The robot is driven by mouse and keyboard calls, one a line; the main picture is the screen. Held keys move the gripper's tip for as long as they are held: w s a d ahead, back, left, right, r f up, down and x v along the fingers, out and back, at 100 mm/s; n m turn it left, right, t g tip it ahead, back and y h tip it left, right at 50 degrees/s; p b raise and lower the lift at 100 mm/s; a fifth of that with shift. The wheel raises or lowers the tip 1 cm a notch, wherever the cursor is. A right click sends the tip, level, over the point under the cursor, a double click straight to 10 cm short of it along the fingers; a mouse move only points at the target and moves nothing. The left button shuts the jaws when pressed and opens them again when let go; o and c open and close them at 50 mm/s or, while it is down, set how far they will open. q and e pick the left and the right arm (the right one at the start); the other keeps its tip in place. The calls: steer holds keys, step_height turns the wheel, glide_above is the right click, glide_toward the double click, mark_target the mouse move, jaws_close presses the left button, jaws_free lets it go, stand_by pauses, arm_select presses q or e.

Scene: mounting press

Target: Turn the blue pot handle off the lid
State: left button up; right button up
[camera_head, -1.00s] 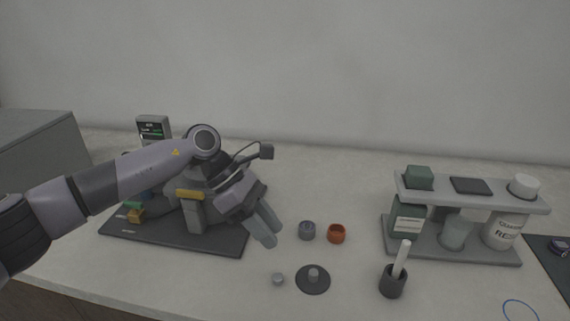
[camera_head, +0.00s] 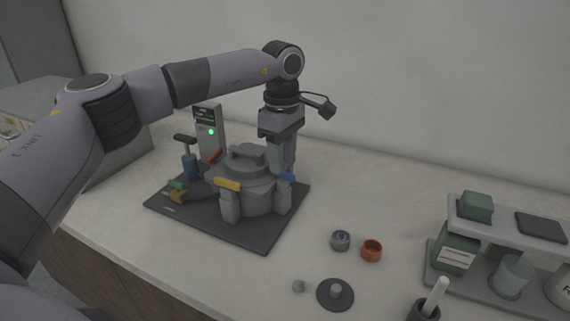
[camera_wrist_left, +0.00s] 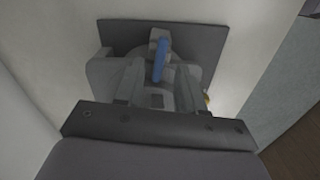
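The mounting press's pot (camera_head: 256,196) is a grey cylinder with a grey lid (camera_head: 247,160) on its top. The blue pot handle (camera_head: 287,177) sticks out at the pot's right side, and a yellow handle (camera_head: 228,184) sits at its front. My left gripper (camera_head: 282,168) points down right above the blue handle. In the left wrist view the blue handle (camera_wrist_left: 160,60) lies between the spread fingers, with room on both sides. I cannot tell whether the fingertips touch it. My right gripper is not in view.
The press stands on a dark base plate (camera_head: 169,211) with a lit control box (camera_head: 209,131) behind. A grey ring (camera_head: 340,240), an orange ring (camera_head: 372,250) and a dark knobbed disc (camera_head: 335,295) lie to the right. A bottle rack (camera_head: 508,212) stands further right.

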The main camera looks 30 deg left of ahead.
arm_select(q)
steer(key=shift+f, duration=1.25)
jaws_close()
steer(key=shift+d, duration=0.1)
